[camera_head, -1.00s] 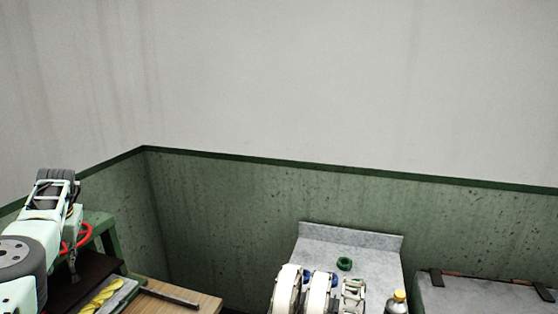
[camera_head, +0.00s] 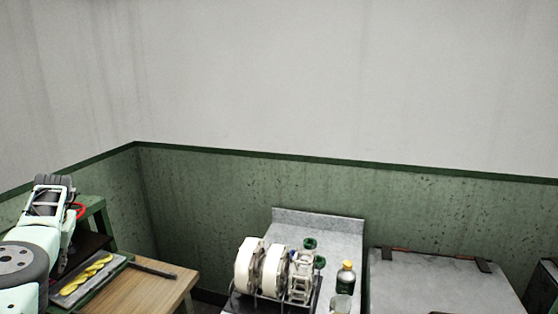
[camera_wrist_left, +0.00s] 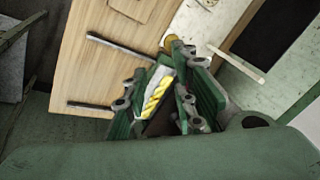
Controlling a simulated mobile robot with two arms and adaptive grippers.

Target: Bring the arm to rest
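My left arm enters the head view at the left edge, with a mint-coloured link and a dark round joint. Its end, the left gripper, is raised beside a green stand (camera_head: 97,215); its fingers are hard to make out there. In the left wrist view the two fingers of my left gripper (camera_wrist_left: 165,57) stand apart with nothing held between them. Yellow twisted skeins (camera_wrist_left: 157,92) show through the gap, lying below. The same skeins (camera_head: 88,272) lie on a tray on the wooden table (camera_head: 145,292) in the head view. My right gripper is not in view.
A grey bench (camera_head: 345,228) bears white reels (camera_head: 248,265), green round pieces (camera_head: 310,243), a bottle (camera_head: 346,277) and a glass (camera_head: 341,304). A grey rod (camera_head: 153,270) lies on the wooden table. A grey-topped chest (camera_head: 430,280) stands right of the bench.

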